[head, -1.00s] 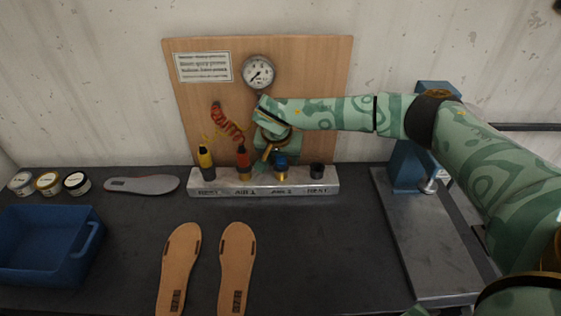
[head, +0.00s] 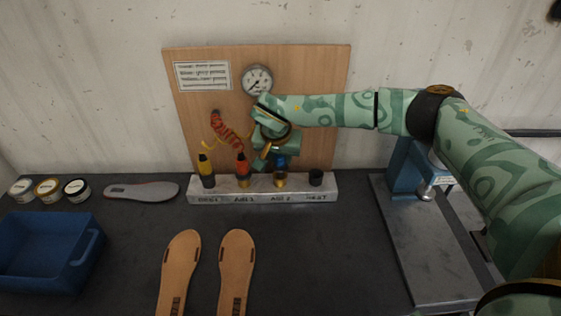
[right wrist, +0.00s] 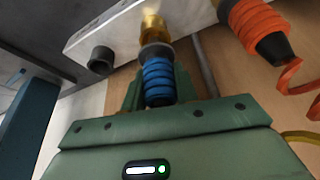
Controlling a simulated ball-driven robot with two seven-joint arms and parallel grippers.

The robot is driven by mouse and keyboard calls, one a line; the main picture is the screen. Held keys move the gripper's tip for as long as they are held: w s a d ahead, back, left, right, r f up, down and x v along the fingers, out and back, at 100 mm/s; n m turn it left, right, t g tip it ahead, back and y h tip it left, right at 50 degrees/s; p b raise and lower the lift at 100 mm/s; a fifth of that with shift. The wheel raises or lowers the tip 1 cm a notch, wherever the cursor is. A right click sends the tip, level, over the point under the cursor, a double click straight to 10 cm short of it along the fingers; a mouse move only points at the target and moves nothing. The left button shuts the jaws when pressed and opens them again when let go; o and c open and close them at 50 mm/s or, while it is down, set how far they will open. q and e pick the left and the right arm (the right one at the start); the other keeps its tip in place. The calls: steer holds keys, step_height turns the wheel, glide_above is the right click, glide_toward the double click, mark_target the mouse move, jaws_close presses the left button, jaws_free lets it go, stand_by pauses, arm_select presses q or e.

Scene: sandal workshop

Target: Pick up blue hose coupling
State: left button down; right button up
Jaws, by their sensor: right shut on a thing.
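The blue hose coupling (head: 281,161) stands upright on a brass fitting (head: 281,181) of the metal manifold bar. It also shows in the right wrist view (right wrist: 158,78), ribbed blue with a grey collar against the brass. My right gripper (head: 279,159) is shut on the blue coupling. In the right wrist view its green fingers (right wrist: 157,88) lie on either side of the blue body. The gripper hides part of the coupling in the head view. My left gripper is not in view.
The manifold bar (head: 220,198) also carries a yellow coupling (head: 205,166), a red-orange coupling (head: 242,164) with a coiled hose, and a bare black port (head: 316,177). A wooden board with a gauge (head: 257,80) stands behind. Tan insoles and a blue bin (head: 45,275) lie in front.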

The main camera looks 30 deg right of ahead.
steer(key=s+a+r+p, duration=0.3)
steer(key=s+r, duration=0.7)
steer(key=s, duration=0.3)
steer(key=shift+s+a+r, duration=0.2)
steer(key=shift+s+a, duration=0.05)
steer(key=shift+s, duration=0.1)
